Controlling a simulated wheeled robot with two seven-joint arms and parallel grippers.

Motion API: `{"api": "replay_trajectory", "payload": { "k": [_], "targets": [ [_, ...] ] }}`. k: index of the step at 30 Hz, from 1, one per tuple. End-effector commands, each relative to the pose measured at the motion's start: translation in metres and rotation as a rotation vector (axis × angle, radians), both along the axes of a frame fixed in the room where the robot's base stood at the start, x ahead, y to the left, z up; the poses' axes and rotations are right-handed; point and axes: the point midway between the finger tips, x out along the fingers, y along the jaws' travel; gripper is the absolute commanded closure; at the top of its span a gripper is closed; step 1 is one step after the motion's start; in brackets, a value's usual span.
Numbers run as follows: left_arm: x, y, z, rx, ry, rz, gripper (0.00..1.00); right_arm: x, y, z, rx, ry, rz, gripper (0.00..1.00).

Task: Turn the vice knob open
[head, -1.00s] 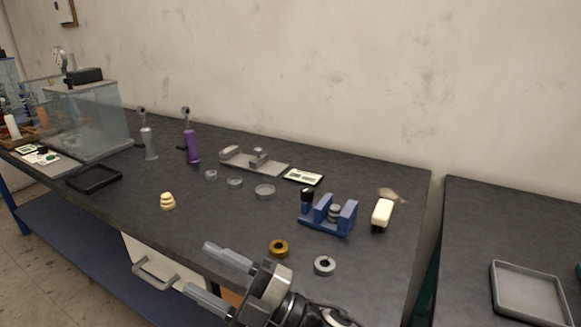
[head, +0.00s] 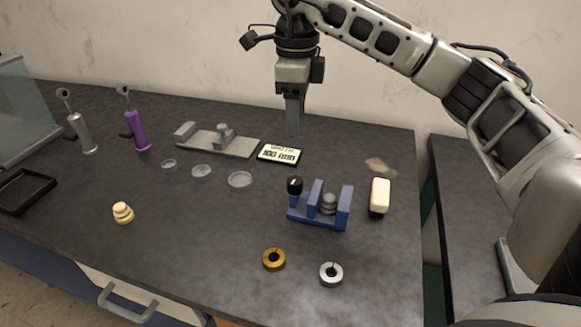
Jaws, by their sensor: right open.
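The blue vice (head: 341,208) stands on the dark workbench, right of centre. Its black knob (head: 294,186) is at the vice's left end. A small grey stacked part (head: 328,203) sits between the vice's jaws. My right gripper (head: 293,132) points down behind the vice, near the small label card, apart from the knob. It is open, seen edge-on so that its fingers overlap, and nothing shows between them. My left gripper is not in view.
A brush with a cream handle (head: 380,193) lies right of the vice. A gold ring (head: 273,259) and a silver ring (head: 331,273) lie in front. The label card (head: 279,154), a grey fixture (head: 240,146) and shallow glass dishes (head: 240,180) lie behind and left.

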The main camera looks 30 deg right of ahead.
Motion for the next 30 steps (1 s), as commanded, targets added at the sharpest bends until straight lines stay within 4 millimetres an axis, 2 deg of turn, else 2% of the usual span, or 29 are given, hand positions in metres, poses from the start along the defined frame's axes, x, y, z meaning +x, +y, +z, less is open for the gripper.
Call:
{"api": "replay_trajectory", "payload": {
  "k": [12,18,24,30],
  "targets": [
    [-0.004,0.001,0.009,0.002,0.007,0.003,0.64,-0.001,0.001,-0.088,0.004,0.006,0.001,0.47],
    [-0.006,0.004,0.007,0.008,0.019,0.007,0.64,-0.001,0.001,-0.124,0.005,0.004,0.002,0.47],
    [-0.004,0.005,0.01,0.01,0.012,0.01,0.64,0.0,0.002,-0.142,0.006,0.0,0.003,0.47],
    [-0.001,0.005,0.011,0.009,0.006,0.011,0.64,0.0,0.002,-0.146,0.005,-0.001,0.003,0.47]
  ]
}}
